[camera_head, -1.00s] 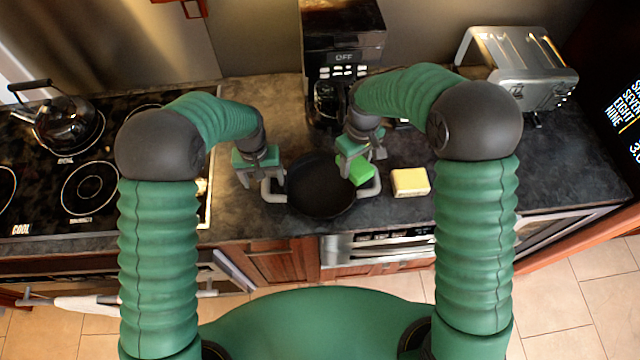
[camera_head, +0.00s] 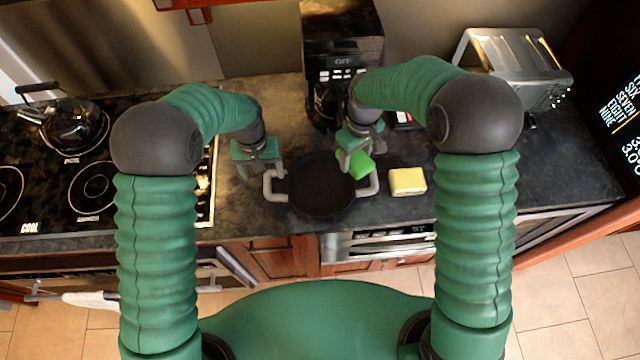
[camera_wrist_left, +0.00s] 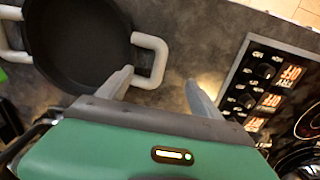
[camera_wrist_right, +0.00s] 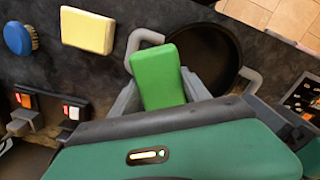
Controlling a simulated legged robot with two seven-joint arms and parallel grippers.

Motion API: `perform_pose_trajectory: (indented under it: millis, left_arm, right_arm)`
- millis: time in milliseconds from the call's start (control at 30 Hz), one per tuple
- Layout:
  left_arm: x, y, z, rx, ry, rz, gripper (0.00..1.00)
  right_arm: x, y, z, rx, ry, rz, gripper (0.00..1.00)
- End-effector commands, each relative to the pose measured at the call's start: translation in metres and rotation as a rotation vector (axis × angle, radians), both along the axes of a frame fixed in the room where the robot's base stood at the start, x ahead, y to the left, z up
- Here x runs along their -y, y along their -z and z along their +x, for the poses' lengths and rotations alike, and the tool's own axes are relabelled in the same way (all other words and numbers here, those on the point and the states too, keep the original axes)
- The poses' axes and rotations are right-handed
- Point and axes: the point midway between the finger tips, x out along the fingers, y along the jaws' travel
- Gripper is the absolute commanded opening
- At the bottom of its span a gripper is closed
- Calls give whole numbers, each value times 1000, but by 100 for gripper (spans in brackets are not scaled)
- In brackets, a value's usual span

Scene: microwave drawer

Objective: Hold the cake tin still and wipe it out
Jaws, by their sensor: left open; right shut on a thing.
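The cake tin (camera_head: 318,190) is a round black pan with two light grey handles, standing on the dark counter. It also shows in the left wrist view (camera_wrist_left: 80,45) and the right wrist view (camera_wrist_right: 205,55). My right gripper (camera_head: 352,160) is shut on a green sponge (camera_wrist_right: 158,75) at the tin's right rim. Whether the sponge touches the tin is unclear.
A yellow block (camera_head: 407,181) lies right of the tin. A blue brush (camera_wrist_right: 20,38) shows in the right wrist view. A coffee maker (camera_head: 343,45) stands behind, a toaster (camera_head: 515,65) at back right, and a stove with a kettle (camera_head: 72,125) at left.

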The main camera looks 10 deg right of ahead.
Motion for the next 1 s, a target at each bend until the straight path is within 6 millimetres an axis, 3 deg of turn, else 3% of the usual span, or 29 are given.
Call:
perform_pose_trajectory:
  millis: [100, 300, 567, 667, 1000]
  left_arm:
    - [0, 1, 0, 0, 0, 0, 76]
    - [0, 1, 0, 0, 0, 0, 100]
    - [0, -3, 0, 1, 0, 0, 100]
    - [0, -16, 2, 4, 0, -1, 100]
    - [0, -98, 2, 4, 0, -1, 100]
  right_arm:
    - [0, 1, 0, 0, 0, 0, 0]
    - [0, 1, 0, 0, 0, 0, 0]
    - [0, 0, 0, 0, 0, 0, 0]
    - [0, 0, 0, 0, 0, 0, 0]
    - [0, 0, 0, 0, 0, 0, 0]
